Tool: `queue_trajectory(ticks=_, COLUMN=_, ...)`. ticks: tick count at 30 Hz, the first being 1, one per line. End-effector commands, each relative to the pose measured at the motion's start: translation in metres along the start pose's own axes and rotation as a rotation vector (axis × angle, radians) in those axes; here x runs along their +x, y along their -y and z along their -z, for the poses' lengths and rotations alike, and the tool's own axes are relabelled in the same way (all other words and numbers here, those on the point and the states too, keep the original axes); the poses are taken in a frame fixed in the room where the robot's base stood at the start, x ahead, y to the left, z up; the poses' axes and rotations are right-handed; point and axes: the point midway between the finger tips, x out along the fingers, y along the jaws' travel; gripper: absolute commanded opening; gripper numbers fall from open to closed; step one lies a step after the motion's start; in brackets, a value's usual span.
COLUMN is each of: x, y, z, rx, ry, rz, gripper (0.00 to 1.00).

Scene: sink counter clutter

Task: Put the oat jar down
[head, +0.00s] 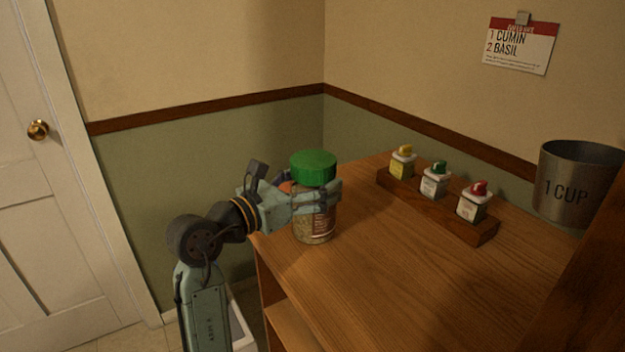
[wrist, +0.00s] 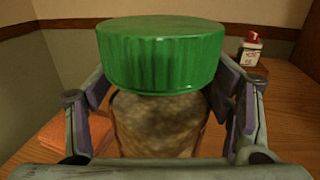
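The oat jar (head: 314,222) is a clear jar of pale oats with a green screw lid, upright at the near left part of the wooden counter. My gripper (head: 318,197) is around its body just below the lid, coming from the left. In the wrist view the jar (wrist: 160,125) fills the middle, with a finger of my gripper (wrist: 160,108) against each side. The fingers look shut on it. The jar's base is hidden in the wrist view; I cannot tell whether it touches the counter.
A wooden rack (head: 437,208) with three small spice containers, yellow-, green- and red-capped, stands to the right. A metal cup (head: 572,190) marked "1 CUP" is farther right. An orange object (wrist: 75,135) lies left of the jar, partly hidden. The front middle of the counter (head: 400,275) is clear.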

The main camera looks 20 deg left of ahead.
Motion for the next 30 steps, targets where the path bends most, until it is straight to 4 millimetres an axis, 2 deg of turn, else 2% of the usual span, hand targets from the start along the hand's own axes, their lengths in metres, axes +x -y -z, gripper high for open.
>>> queue_trajectory(ticks=8, x=0.000, y=0.000, z=-0.001, rx=0.001, ry=0.000, rz=-0.001, gripper=0.93)
queue_trajectory(ticks=19, x=0.000, y=0.000, z=-0.003, rx=0.003, ry=0.000, rz=-0.001, gripper=0.93)
queue_trajectory(ticks=23, x=-0.018, y=-0.001, z=-0.002, rx=0.001, ry=0.002, rz=-0.004, gripper=0.93)
queue_trajectory(ticks=30, x=-0.071, y=-0.001, z=-0.001, rx=0.001, ry=0.001, rz=-0.004, gripper=0.93)
